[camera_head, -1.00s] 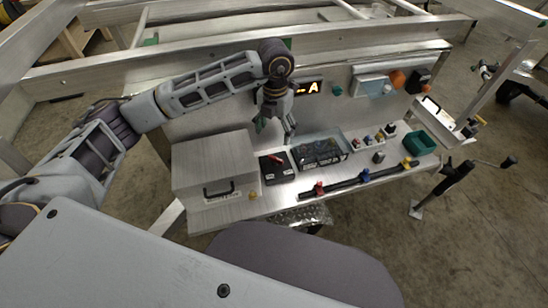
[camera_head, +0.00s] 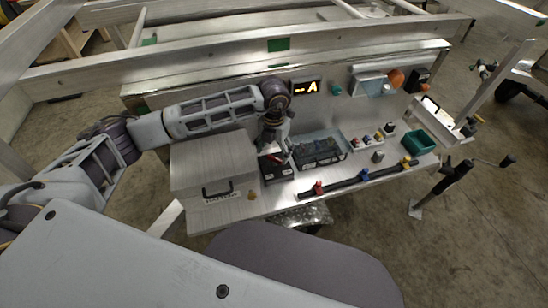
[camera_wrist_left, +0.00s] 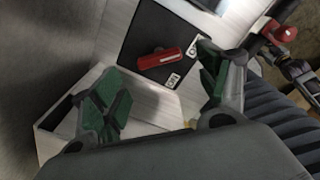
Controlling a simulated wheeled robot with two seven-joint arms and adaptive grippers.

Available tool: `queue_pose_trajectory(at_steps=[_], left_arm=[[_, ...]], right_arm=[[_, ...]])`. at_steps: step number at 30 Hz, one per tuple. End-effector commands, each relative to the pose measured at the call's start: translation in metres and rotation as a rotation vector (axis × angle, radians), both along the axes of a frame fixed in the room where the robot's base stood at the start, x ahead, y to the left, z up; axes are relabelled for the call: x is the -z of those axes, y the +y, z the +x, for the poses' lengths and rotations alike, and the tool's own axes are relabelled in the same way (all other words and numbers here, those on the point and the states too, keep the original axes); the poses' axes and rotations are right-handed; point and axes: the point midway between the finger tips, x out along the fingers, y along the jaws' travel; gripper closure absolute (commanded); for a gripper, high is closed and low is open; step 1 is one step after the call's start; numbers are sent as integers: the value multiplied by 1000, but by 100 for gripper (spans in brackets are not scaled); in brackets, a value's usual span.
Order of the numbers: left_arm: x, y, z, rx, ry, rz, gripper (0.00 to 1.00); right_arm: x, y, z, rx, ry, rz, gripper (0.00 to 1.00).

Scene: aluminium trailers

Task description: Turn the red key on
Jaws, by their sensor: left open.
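The red key (camera_wrist_left: 160,59) is a short red bar on a black switch box (camera_wrist_left: 160,38), which has small white labels beside the key. In the head view the black switch box (camera_head: 278,174) sits on the bench between the metal case and a clear-lidded box. My left gripper (camera_head: 271,147) points down just above it and partly hides the key there. In the left wrist view my open left gripper (camera_wrist_left: 162,84) has its green-padded fingers spread to either side of the key, not touching it. My right gripper is not in view.
A metal case (camera_head: 212,172) with a black handle stands left of the switch box. The clear-lidded box (camera_head: 320,150) stands close on the right. A black bar with coloured clamps (camera_head: 363,174) runs along the front. A green bin (camera_head: 420,143) is at the right end.

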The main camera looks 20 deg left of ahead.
Motion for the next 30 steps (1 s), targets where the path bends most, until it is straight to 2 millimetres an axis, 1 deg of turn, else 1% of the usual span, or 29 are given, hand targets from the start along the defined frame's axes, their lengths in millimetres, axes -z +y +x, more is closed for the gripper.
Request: queue_pose_trajectory(at_steps=[1, 3, 9, 14, 22, 23, 30], left_arm=[[8, 0, -1, 0, 4, 1, 25], [16, 0, -1, 1, 3, 1, 25], [34, 0, 0, 1, 1, -1, 25], [40, 0, -1, 2, 1, 0, 25], [40, 0, -1, 2, 1, 0, 25], [40, 0, -1, 2, 1, 0, 26], [40, 0, 0, 1, 1, 0, 57]], right_arm=[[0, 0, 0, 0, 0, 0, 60], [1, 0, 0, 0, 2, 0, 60], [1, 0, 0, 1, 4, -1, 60], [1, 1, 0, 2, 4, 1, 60], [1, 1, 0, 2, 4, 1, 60], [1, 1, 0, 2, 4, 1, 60], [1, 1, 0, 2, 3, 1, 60]])
